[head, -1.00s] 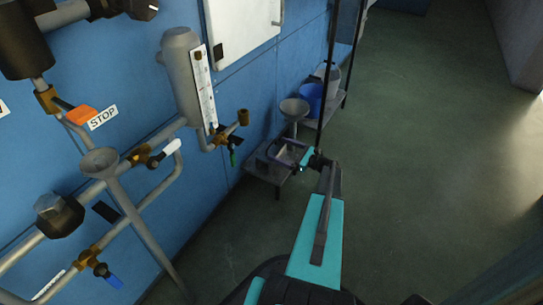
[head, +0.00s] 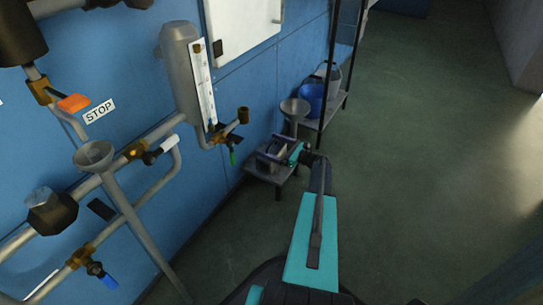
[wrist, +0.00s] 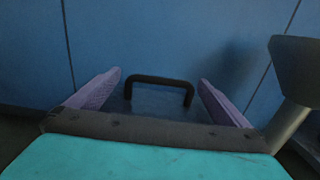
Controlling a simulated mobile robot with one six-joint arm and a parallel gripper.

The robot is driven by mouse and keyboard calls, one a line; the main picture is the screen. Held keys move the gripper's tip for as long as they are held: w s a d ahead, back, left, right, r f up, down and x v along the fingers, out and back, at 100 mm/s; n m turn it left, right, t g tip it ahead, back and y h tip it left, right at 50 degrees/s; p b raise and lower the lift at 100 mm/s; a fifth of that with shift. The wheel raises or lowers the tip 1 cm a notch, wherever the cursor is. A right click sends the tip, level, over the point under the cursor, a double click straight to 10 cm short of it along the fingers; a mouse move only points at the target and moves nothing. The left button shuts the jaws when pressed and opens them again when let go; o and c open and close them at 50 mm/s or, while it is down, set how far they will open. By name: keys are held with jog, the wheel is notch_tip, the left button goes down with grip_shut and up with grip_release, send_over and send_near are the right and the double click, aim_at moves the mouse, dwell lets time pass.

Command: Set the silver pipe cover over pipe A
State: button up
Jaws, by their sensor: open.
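A dull block with a black bar handle (wrist: 160,78), likely the silver pipe cover, stands before the blue wall in the wrist view. Its body is dim there and partly hidden by my gripper. In the head view it is small, on a low dark table (head: 262,170), mostly behind my gripper (head: 276,152). My gripper is open, its purple fingers on either side of the handle, apart from it. Funnel-topped pipes stand at the left (head: 97,157) and beyond the table (head: 294,108). No label tells which is pipe A.
Pipes with valves, a STOP sign (head: 99,111) and a gauge (head: 203,85) line the blue wall on the left. A shelf with a blue bucket (head: 312,98) and a dark upright post (head: 328,90) stand beyond the table. The green floor to the right is clear.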

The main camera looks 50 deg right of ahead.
aim_at(273, 150)
jog(key=c, duration=1.6)
jog(key=shift+c, duration=0.2)
jog(key=shift+r, duration=0.2)
jog(key=shift+r+p, duration=0.45)
jog(key=shift+r, duration=0.1)
jog(key=r+p, duration=0.1)
jog(key=r, duration=0.1)
jog(key=shift+s+d+r+p, duration=0.1)
jog(key=shift+s+r+p, duration=0.2)
jog(key=shift+s+p, duration=0.05)
jog(key=r+p+v, duration=0.1)
jog(key=p+v, duration=0.3)
jog(key=v, duration=1.1)
jog(key=shift+s, duration=0.25)
